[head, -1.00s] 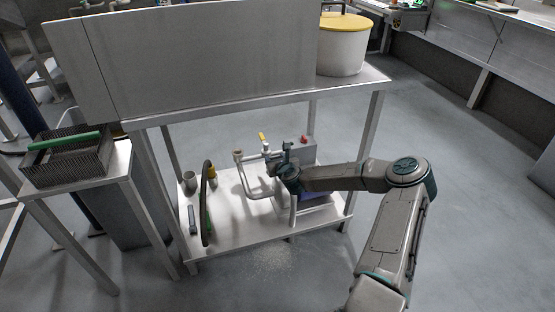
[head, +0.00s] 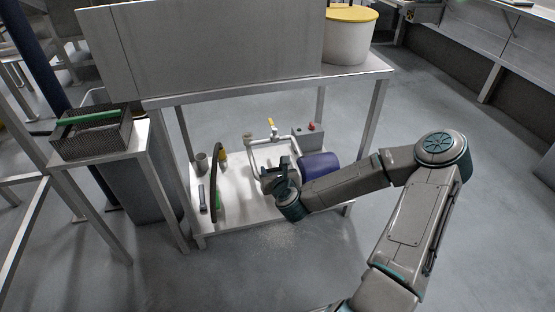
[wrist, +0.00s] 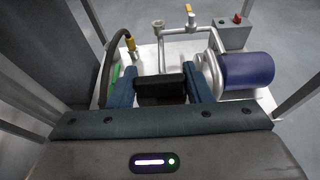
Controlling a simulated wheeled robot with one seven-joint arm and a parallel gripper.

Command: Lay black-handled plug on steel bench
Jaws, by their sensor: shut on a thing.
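The rest of the plug is hidden by the gripper. A small metal-topped bench (head: 143,135) stands at the left with a wire basket on it. I cannot tell if this is the steel bench; a long steel counter (head: 500,45) also stands at the upper right.
The basket (head: 75,140) holds a green bar. Floor at right is clear.

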